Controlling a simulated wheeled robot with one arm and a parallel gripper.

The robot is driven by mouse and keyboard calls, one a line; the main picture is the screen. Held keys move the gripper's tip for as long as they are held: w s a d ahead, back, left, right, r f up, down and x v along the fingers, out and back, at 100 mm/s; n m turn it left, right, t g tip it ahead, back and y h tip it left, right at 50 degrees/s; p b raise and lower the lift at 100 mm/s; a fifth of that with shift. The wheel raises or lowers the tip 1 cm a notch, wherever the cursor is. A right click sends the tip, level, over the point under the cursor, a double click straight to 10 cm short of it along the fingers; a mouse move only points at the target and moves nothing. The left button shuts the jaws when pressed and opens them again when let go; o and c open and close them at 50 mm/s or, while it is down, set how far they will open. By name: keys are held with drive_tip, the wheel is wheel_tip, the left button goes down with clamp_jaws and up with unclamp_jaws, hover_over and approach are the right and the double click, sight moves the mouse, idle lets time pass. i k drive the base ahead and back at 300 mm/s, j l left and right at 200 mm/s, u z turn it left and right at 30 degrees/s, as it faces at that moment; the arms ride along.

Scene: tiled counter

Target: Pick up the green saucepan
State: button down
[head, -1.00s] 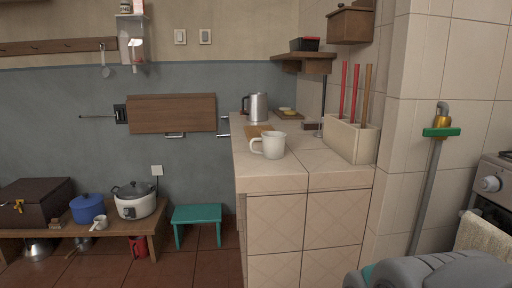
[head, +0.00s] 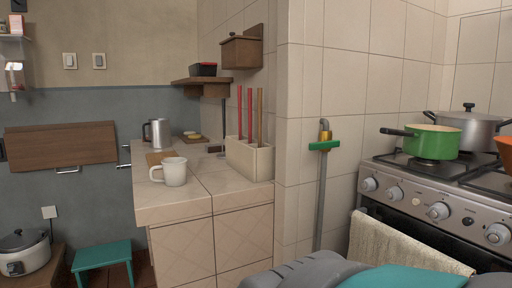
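The green saucepan (head: 432,142) stands upright on the left part of the stove top (head: 398,165) at the right of the head view. Its dark handle points left, toward the tiled wall. Part of my own arm shows as a grey and teal shape along the bottom edge. The fingers of my gripper do not show, so nothing can be seen of what it holds.
A large steel pot (head: 480,128) stands behind the saucepan, and an orange pot (head: 505,150) is cut off at the right edge. A cream towel (head: 400,245) hangs on the stove front. The tiled counter (head: 205,193) holds a white mug (head: 174,172) and a utensil box (head: 250,158).

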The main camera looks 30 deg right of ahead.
sight(434, 142)
drive_tip(key=z, duration=1.9)
drive_tip(key=j, duration=0.3)
